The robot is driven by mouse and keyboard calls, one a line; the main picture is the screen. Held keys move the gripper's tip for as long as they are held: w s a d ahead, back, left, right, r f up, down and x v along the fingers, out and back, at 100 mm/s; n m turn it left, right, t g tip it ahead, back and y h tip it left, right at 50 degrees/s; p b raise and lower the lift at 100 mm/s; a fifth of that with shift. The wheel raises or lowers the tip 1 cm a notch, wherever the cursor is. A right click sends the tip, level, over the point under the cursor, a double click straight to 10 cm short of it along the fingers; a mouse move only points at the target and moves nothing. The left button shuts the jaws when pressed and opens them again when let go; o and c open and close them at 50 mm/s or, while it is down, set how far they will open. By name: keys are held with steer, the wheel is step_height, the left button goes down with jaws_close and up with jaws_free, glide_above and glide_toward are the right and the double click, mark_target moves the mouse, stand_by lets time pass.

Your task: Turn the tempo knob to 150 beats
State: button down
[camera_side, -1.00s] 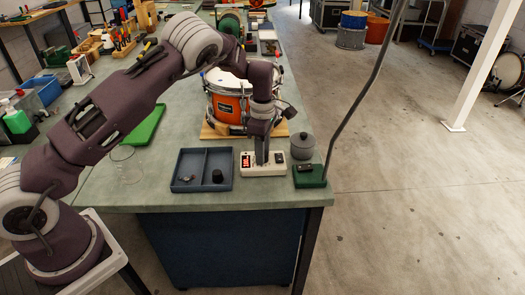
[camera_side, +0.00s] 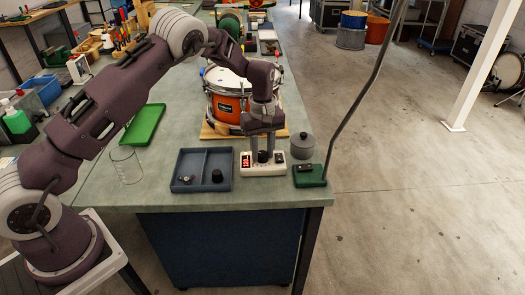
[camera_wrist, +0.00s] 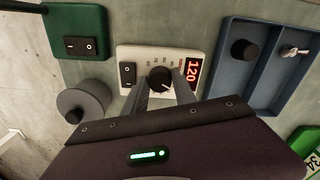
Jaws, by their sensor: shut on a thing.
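The tempo box is a small cream unit (camera_side: 250,171) at the bench's front edge, with a red lit display (camera_side: 246,160). In the wrist view the display (camera_wrist: 193,71) appears to read 120. The black tempo knob (camera_wrist: 160,79) sits beside the display, with marks around it and a pale pointer line. My gripper (camera_side: 263,155) points straight down over the box, its two fingers on opposite sides of the knob. In the wrist view my gripper (camera_wrist: 161,84) is shut on the knob. A black rocker switch (camera_wrist: 129,74) is on the same box, outside the fingers.
A blue-grey two-part tray (camera_side: 204,188) with a black knob and a small switch stands left of the box. A green switch box (camera_side: 309,176) and a grey lidded pot (camera_side: 302,146) are close on the right.

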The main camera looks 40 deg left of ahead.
steer(key=m, duration=0.4)
steer(key=shift+m, duration=0.3)
steer(key=m, duration=0.3)
steer(key=shift+m, duration=0.4)
steer(key=m, duration=0.4)
steer(key=shift+m, duration=2.1)
steer(key=c, duration=1)
jaws_free()
steer(key=shift+r, duration=0.1)
